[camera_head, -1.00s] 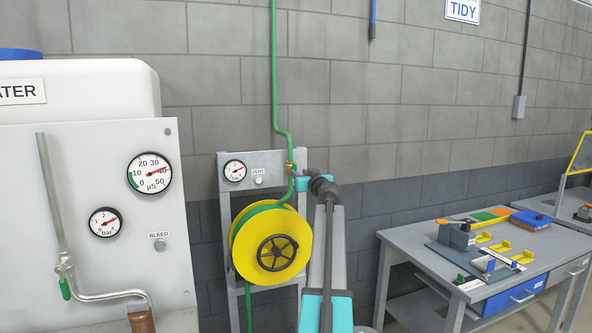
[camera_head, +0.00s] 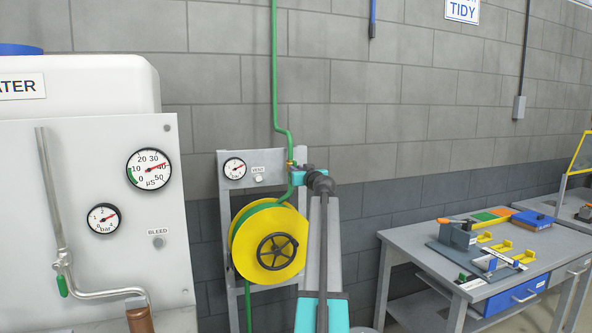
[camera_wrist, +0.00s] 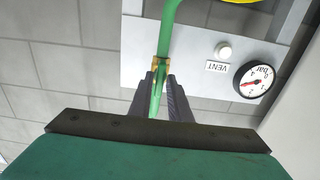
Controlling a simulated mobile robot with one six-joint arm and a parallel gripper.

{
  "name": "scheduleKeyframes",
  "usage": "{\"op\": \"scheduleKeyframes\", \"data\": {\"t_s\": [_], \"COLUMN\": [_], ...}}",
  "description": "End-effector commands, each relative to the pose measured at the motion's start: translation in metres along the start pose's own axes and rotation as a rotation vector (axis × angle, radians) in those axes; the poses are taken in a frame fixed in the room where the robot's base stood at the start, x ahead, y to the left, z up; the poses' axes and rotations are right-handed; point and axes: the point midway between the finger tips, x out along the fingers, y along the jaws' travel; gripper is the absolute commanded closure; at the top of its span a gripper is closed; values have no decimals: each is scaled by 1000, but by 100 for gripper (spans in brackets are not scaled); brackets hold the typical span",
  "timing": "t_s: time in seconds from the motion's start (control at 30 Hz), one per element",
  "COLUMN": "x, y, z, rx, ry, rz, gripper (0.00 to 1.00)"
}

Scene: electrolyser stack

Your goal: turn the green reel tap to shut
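The green reel tap shows as a brass fitting (camera_head: 291,166) on the green pipe above the yellow reel. In the wrist view the brass fitting (camera_wrist: 162,68) is just beyond my fingertips. A narrow green piece, which looks like the tap's lever (camera_wrist: 156,98), runs from it toward me between my two dark fingers. My gripper (camera_wrist: 161,80) has one finger on each side of this green piece. Whether the fingers press on it is too small to tell. In the head view my wrist hides part of the gripper (camera_head: 297,171).
A grey panel (camera_head: 235,182) with a gauge and VENT button is beside the pipe. The yellow reel (camera_head: 240,244) with a black handwheel is below. The white water unit (camera_head: 100,270) stands left, and a grey workbench (camera_head: 405,248) stands right. Block wall is behind.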

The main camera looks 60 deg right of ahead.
Motion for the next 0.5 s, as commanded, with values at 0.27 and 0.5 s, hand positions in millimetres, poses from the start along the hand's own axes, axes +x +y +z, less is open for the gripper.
{"op": "scheduleKeyframes", "data": {"t_s": [0.27,0.5], "x": [0,0], "y": [0,0], "z": [0,-1], "rx": [3,103], "ry": [0,-1], "rz": [0,0], "gripper": [100,100]}}
